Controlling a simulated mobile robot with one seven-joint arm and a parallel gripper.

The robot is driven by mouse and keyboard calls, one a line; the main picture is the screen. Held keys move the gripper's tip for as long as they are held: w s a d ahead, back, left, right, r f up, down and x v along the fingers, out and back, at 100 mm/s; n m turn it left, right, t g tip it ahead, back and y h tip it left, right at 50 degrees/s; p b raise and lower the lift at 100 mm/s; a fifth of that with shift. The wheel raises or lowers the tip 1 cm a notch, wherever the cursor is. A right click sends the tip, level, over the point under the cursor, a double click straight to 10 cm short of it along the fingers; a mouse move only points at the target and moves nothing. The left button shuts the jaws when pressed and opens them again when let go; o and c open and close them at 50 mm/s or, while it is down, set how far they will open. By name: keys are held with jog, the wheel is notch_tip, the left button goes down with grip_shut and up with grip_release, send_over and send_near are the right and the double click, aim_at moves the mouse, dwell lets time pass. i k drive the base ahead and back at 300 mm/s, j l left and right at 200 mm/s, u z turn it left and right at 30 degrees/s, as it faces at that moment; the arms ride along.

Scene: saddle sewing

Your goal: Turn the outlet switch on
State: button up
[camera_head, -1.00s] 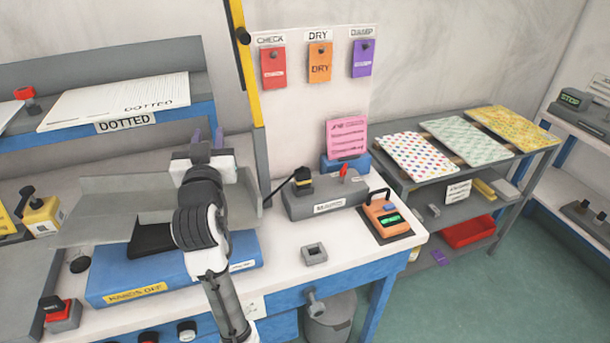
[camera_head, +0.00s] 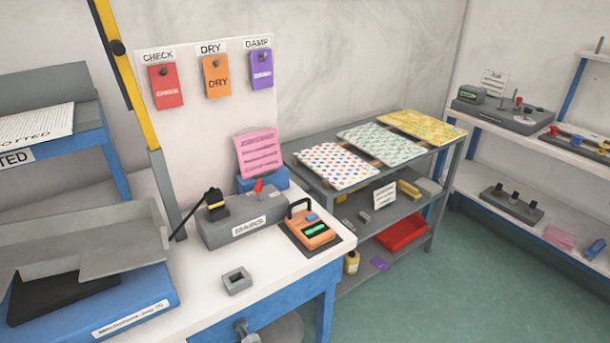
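A grey outlet box (camera_head: 245,219) labelled "MAINS" lies on the white workbench (camera_head: 212,282). A black and yellow plug (camera_head: 215,206) with a dark cord sits on its left end. A small red switch lever (camera_head: 259,187) stands up on its top, right of the plug. From this view I cannot tell whether the switch is on or off. My gripper is not in view in this frame.
An orange meter (camera_head: 310,232) with a green display stands right of the box. A small grey square block (camera_head: 237,280) lies in front. A pink card (camera_head: 258,154) stands behind the box. A shelf unit with patterned sheets (camera_head: 336,165) is to the right.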

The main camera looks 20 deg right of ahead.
aim_at(258, 188)
jog(key=j+z, duration=0.15)
jog(key=z, duration=1.05)
jog(key=j, duration=0.9)
jog(key=z, duration=0.05)
